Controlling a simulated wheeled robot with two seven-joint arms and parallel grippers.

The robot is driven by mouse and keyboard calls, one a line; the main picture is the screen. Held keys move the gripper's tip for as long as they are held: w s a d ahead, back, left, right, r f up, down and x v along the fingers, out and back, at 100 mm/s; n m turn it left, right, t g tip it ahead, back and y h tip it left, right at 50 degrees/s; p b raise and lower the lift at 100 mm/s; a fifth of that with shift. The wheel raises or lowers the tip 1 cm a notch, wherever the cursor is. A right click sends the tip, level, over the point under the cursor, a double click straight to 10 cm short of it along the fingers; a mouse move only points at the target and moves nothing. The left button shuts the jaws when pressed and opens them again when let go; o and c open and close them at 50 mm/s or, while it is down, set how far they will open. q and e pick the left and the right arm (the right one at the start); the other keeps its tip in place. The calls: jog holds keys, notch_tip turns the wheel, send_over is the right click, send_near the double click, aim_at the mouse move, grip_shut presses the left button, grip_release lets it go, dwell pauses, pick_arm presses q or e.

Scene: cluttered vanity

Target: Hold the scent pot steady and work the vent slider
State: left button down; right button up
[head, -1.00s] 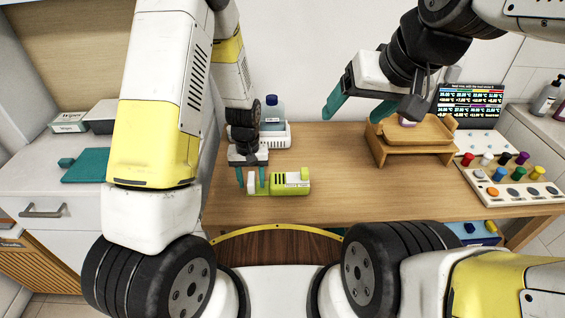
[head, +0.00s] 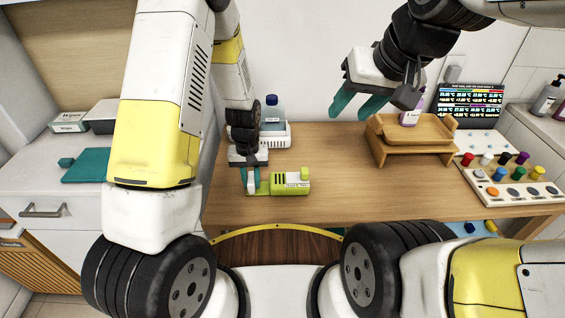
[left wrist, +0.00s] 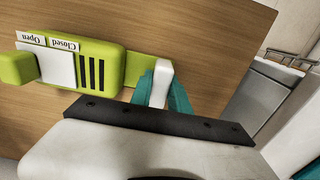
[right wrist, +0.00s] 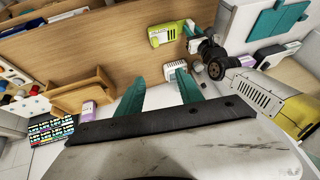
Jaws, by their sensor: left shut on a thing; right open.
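The scent pot (head: 288,188) is a lime-green unit with dark vent slots, lying on the wooden table. It also shows in the left wrist view (left wrist: 108,62), with "Open" and "Closed" labels beside a white slider plate (left wrist: 58,69). A green knob (left wrist: 17,68) stands at the plate's outer end, on the "Open" label's side. My left gripper (head: 250,187) is shut on the white upright grip (left wrist: 161,78) at the pot's left end. My right gripper (head: 352,108) is open and empty, in the air above and to the right of the pot.
A wooden stand (head: 410,140) with a purple-labelled bottle (head: 410,117) is at the right. A panel with coloured knobs (head: 515,186) lies further right. A white basket (head: 272,135) with a blue bottle is behind the pot. The table between pot and stand is clear.

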jog(key=w+a+f+g, duration=0.25)
jog(key=w+f, duration=0.35)
jog(key=w, duration=0.3)
jog(key=g+h, duration=0.2)
jog(key=g, duration=0.1)
send_over(305, 170)
notch_tip(305, 170, down, 12)
jog(key=shift+m, duration=0.3)
jog(key=shift+f, duration=6.05)
grip_shut()
